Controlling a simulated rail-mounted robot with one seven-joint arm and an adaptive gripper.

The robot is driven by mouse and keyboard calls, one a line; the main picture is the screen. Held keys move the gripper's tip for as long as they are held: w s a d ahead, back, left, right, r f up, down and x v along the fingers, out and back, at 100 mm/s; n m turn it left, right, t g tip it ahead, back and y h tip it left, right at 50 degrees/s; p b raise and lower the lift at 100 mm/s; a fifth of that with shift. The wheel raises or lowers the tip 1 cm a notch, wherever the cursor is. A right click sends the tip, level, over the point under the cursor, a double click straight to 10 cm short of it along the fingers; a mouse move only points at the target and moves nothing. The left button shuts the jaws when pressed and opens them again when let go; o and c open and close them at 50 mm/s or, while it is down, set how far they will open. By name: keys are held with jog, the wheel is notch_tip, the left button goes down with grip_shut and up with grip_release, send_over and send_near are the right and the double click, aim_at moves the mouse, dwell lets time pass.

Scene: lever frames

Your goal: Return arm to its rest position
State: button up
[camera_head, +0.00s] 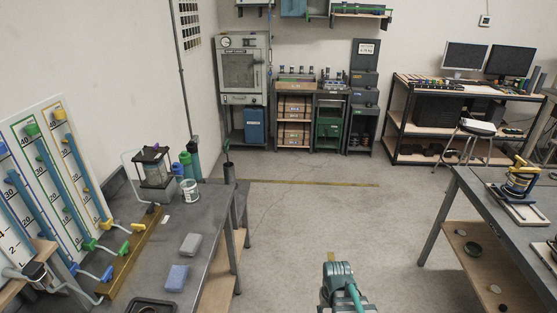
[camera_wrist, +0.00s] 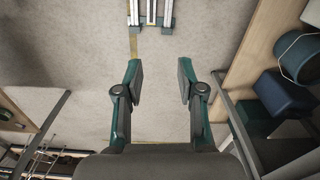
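My gripper (camera_wrist: 159,67) shows in the wrist view with its two teal-and-grey fingers spread well apart. It is open, and only bare floor shows between the fingertips. It touches nothing that I can see. In the head view, a teal and grey part of my arm shows at the bottom, right of centre, above the open floor between the two benches. The fingers cannot be made out in that view.
A grey bench (camera_head: 216,231) stands left, with a scale board (camera_head: 52,180), coloured levers, a lantern-like device (camera_head: 155,167) and two blocks. Another bench (camera_head: 489,220) stands right. A cabinet (camera_head: 243,70) and shelves line the back. The floor (camera_head: 300,225) between is clear.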

jog(key=s+f+g+b, duration=0.6)
jog(key=s+f+b, duration=0.4)
jog(key=s+f, duration=1.8)
jog(key=shift+s+d+f+g, duration=0.3)
jog(key=shift+s+g, duration=0.1)
jog(key=shift+s, duration=0.75)
